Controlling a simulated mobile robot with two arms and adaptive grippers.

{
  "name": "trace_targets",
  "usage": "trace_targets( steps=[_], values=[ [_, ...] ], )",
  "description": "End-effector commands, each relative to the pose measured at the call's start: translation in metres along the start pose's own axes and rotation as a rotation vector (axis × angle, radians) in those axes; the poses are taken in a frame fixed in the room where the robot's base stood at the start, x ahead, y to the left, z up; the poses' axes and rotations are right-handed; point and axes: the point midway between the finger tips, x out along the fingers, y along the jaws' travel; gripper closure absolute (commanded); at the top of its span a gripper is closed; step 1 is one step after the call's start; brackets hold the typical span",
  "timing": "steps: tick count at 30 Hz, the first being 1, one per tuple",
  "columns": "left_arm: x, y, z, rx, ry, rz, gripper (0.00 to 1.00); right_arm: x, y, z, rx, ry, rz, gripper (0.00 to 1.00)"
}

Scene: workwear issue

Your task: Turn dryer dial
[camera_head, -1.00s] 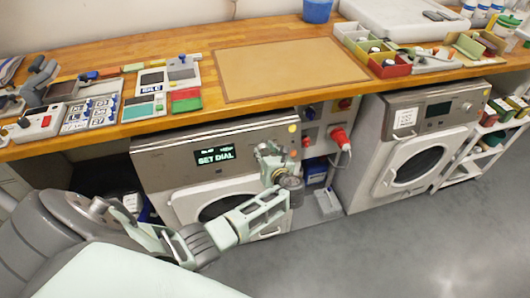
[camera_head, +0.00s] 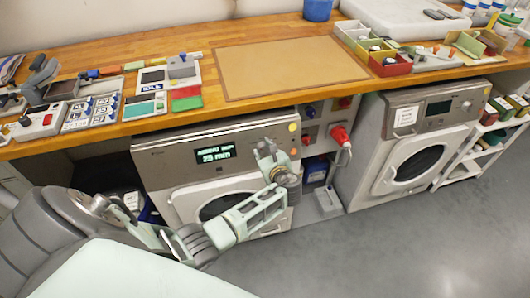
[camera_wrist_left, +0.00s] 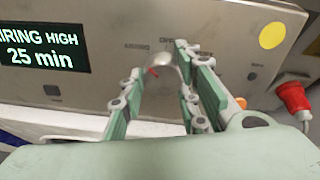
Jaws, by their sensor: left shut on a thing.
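The left dryer (camera_head: 170,163) stands under the wooden counter. Its display (camera_head: 214,154) reads "25 min"; in the wrist view the display (camera_wrist_left: 42,47) shows "IRING HIGH 25 min", cut at the left edge. The round silver dial (camera_wrist_left: 160,76), with a red mark, is on the panel right of the display. My left gripper (camera_head: 272,160) is at the panel's right part. In the wrist view its fingers (camera_wrist_left: 163,82) stand on either side of the dial and are shut on it. The dial is largely hidden in the head view. My right gripper is not in view.
A red plug (camera_head: 340,137) sticks out from a wall unit just right of the dryer. A second dryer (camera_head: 375,165) stands further right. The counter (camera_head: 130,62) overhangs the panel and carries devices and trays. The floor in front is clear.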

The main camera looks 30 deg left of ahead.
Motion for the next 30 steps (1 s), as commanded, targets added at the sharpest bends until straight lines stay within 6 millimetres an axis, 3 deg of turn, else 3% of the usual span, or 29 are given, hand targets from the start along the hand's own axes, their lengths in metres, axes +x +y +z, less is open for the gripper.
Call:
trace_targets(
  steps=[1,6,7,12,30],
  values=[
    [0.0024,0.0086,-0.0026,0.002,0.003,0.019,0.96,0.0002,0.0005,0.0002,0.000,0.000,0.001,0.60],
    [0.0023,0.0089,-0.0033,0.003,0.004,0.019,0.96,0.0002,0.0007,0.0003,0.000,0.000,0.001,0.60],
    [0.0023,0.0090,-0.0034,0.003,0.004,0.020,0.69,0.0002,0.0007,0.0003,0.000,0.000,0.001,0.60],
    [0.0019,0.0079,-0.0036,0.003,0.005,0.017,0.56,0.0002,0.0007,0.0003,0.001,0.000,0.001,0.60],
    [-0.0053,0.0024,-0.0027,0.001,0.004,0.005,0.56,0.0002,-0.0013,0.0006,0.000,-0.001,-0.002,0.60]
  ],
)
